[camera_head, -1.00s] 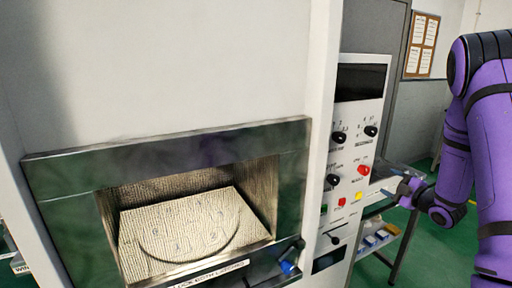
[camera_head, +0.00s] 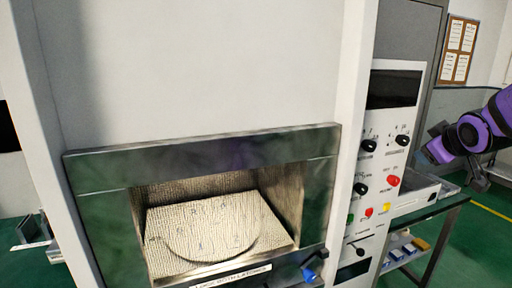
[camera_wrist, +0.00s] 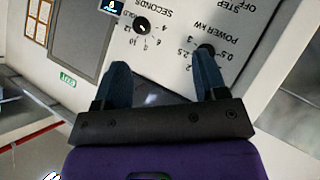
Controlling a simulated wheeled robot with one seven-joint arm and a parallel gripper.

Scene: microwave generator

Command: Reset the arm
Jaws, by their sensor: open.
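My purple arm is at the right edge of the head view, with my gripper (camera_head: 428,155) beside the control panel (camera_head: 388,150), apart from it. In the wrist view my gripper (camera_wrist: 165,85) shows two dark blue fingers spread wide with nothing between them. Behind the fingers the panel (camera_wrist: 180,45) appears upside down, with black knobs marked for seconds and power. The microwave generator (camera_head: 210,70) stands in front of me, its chamber (camera_head: 200,238) open and showing a round plate with small marks inside.
A metal side table (camera_head: 430,212) with small boxes on its lower shelf stands right of the machine. A notice board (camera_head: 458,50) hangs on the back wall. Green floor (camera_head: 470,245) is clear at the lower right.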

